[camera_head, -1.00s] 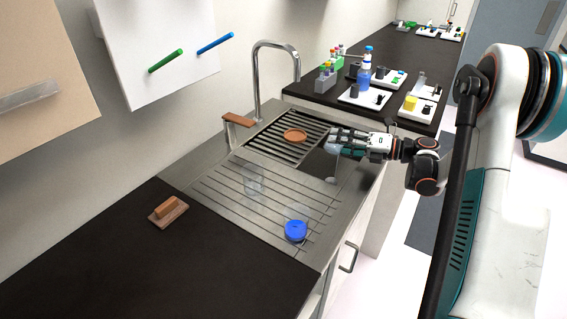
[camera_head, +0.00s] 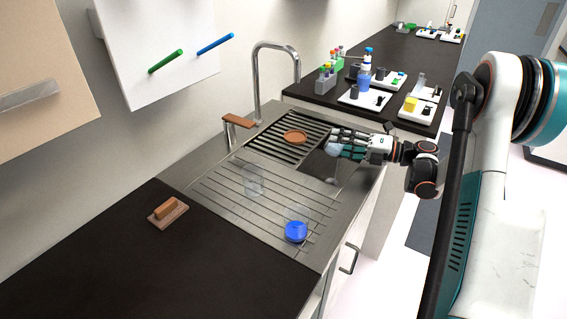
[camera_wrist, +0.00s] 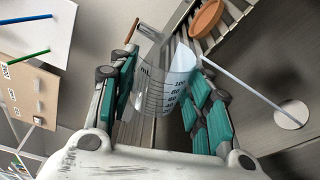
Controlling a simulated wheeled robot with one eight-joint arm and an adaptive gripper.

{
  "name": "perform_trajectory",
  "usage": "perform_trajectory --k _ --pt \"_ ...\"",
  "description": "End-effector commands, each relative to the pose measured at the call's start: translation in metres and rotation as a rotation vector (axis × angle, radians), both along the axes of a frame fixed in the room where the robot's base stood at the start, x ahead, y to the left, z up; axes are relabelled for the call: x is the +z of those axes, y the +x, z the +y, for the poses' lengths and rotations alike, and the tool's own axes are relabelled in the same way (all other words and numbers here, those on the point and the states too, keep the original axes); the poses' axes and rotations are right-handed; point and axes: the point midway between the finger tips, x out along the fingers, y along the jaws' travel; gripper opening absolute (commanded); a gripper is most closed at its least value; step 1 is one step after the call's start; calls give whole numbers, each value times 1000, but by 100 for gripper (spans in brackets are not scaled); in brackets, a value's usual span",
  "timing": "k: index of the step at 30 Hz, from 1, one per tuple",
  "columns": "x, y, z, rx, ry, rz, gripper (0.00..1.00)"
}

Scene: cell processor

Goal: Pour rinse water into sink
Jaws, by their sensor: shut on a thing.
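My gripper (camera_head: 338,146) is over the sink basin (camera_head: 318,164). In the wrist view my gripper (camera_wrist: 165,95) is shut on a clear beaker (camera_wrist: 172,90) with graduation marks, between its teal-padded fingers. The beaker looks tilted, and it shows small and pale in the head view (camera_head: 333,149). A thin pale streak (camera_wrist: 245,85) runs from near the beaker's rim to the round drain (camera_wrist: 291,115); it looks like falling water. The water level inside the beaker cannot be made out.
A slatted rack (camera_head: 270,146) with a brown dish (camera_head: 295,136) covers part of the sink, beside the faucet (camera_head: 257,80). A clear cup (camera_head: 253,182) and a blue-capped container (camera_head: 296,231) stand on the drainboard (camera_head: 225,195). A wooden-handled block (camera_head: 167,212) lies on the dark counter.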

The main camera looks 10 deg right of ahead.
Motion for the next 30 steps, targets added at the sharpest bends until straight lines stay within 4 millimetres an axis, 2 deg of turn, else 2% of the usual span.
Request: perform_trajectory --k 30 --pt "-5 4 -4 0 167 165 2"
